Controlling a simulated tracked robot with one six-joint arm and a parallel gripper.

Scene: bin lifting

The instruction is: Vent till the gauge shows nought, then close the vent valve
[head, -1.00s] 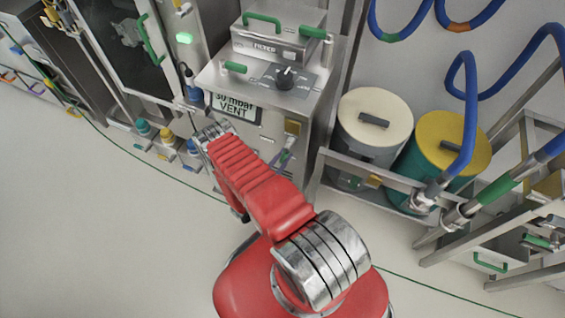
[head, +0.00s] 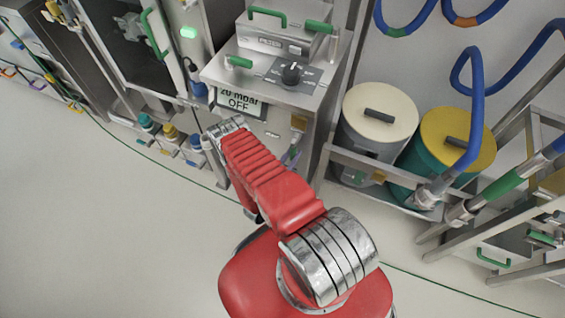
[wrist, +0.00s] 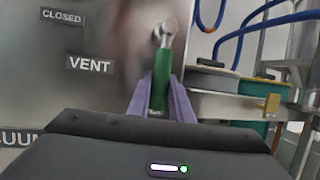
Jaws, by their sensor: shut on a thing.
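The vent valve's green lever (wrist: 161,78) hangs almost straight down from its metal pivot in the wrist view. The purple fingers of my gripper (wrist: 160,105) are shut on it, one on each side. The VENT label (wrist: 89,65) and the CLOSED label (wrist: 62,17) are on the steel panel left of the lever. In the head view the gauge display (head: 240,101) reads 20 mbar and OFF. The purple fingers and a bit of green show small beside my red arm in the head view, partly hidden by it.
A cream-lidded bin (head: 380,108) and a yellow-lidded bin (head: 455,135) stand behind a rail on the right. Blue hoses (head: 475,100) hang there. The floor at the left is clear.

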